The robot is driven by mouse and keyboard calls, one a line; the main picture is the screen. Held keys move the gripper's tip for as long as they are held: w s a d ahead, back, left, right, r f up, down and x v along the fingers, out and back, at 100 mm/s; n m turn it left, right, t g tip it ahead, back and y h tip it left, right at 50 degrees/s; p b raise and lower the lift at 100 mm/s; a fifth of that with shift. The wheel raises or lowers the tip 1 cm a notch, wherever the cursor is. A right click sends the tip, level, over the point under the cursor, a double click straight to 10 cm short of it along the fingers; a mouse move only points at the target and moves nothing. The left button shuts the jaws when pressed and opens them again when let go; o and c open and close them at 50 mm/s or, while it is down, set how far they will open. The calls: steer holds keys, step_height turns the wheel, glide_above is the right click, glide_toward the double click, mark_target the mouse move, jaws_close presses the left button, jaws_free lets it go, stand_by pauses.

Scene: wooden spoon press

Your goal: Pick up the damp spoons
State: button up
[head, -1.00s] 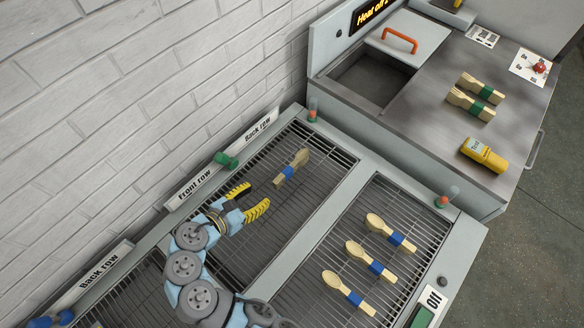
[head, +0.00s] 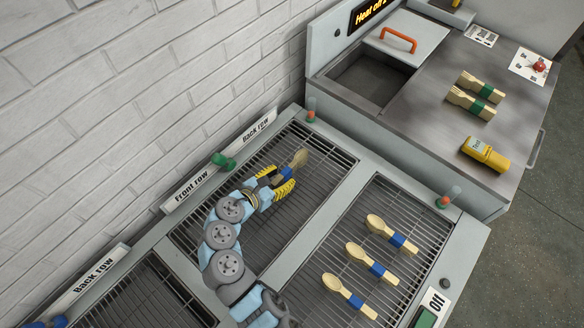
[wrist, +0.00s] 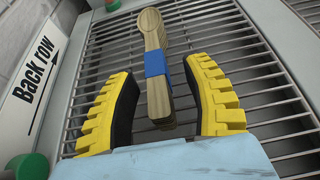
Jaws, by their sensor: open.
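A bundle of wooden spoons (head: 299,160) with a blue band lies on the back rack. It also shows in the wrist view (wrist: 153,45), where its handle end lies between my fingers. My gripper (head: 276,183) has its yellow fingers open, one on each side of the bundle; in the wrist view (wrist: 165,105) gaps show between both fingers and the wood. Three more blue-banded spoon bundles lie on the right rack: an upper one (head: 378,222), a middle one (head: 357,249) and a lower one (head: 334,284). I cannot tell by sight which are damp.
A "Back row" sign (head: 259,127) and a "Front row" sign (head: 190,188) stand along the wall edge. The steel bench (head: 420,110) at upper right holds green-banded bundles (head: 470,102), a yellow meter (head: 485,154) and an orange-handled lid (head: 398,40).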

mark_target(288, 171)
steer(key=x, duration=0.4)
steer(key=shift+w+a+b, duration=0.1)
steer(key=shift+w+b, duration=0.05)
steer(key=shift+b, duration=0.2)
jaws_close()
